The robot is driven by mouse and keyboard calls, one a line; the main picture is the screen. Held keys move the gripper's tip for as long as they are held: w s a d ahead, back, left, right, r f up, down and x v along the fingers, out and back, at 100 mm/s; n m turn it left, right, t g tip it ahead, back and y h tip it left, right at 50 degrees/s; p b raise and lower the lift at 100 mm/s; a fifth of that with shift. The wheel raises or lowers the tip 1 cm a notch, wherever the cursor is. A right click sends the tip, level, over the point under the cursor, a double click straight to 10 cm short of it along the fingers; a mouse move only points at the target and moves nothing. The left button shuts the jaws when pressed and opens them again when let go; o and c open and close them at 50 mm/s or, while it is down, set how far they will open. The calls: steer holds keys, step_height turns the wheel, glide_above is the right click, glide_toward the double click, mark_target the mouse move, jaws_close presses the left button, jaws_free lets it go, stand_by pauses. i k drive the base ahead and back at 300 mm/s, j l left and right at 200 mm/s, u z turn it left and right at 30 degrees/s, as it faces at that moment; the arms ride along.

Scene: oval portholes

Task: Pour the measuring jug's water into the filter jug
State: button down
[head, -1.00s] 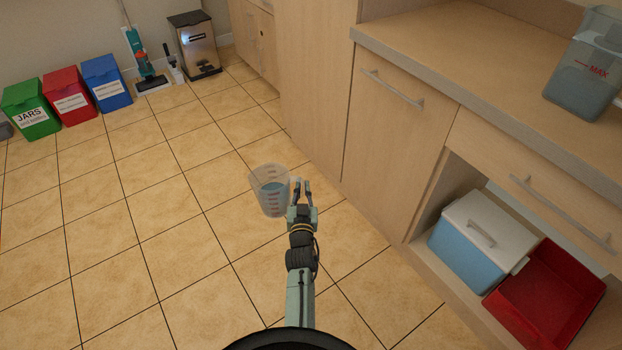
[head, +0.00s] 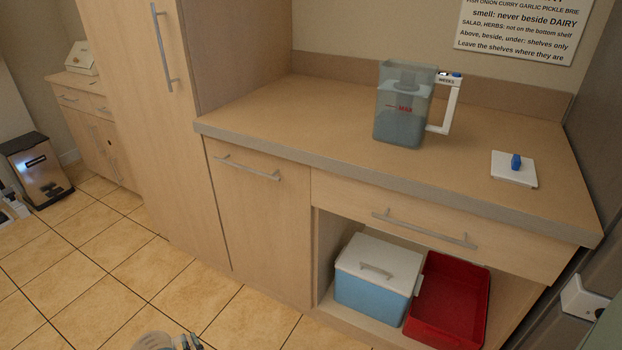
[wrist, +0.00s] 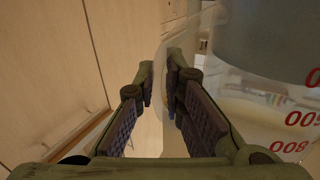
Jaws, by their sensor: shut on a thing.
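The filter jug (head: 403,125) is a clear grey, square-sided jug with a white handle and a red mark on its front. It stands upright on the counter (head: 300,115), with water visible in its lower part. A white lid with a blue knob (head: 515,170) lies on the counter to its right. The clear measuring jug (head: 153,341) just shows at the bottom edge of the head view, beside my gripper (head: 190,343). In the wrist view its wall with red numbers (wrist: 285,110) fills the right side.
Below the counter, an open bay holds a blue cooler box (head: 375,290) with a white lid and a red tub (head: 447,305). A tall cupboard (head: 150,120) stands left of the counter. The counter left of the filter jug is clear.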

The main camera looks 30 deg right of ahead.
mark_target(406, 91)
steer(key=z, duration=0.95)
steer(key=l+z, duration=0.15)
steer(key=l, duration=0.6)
steer(key=i+l, duration=0.1)
steer(key=i, duration=0.45)
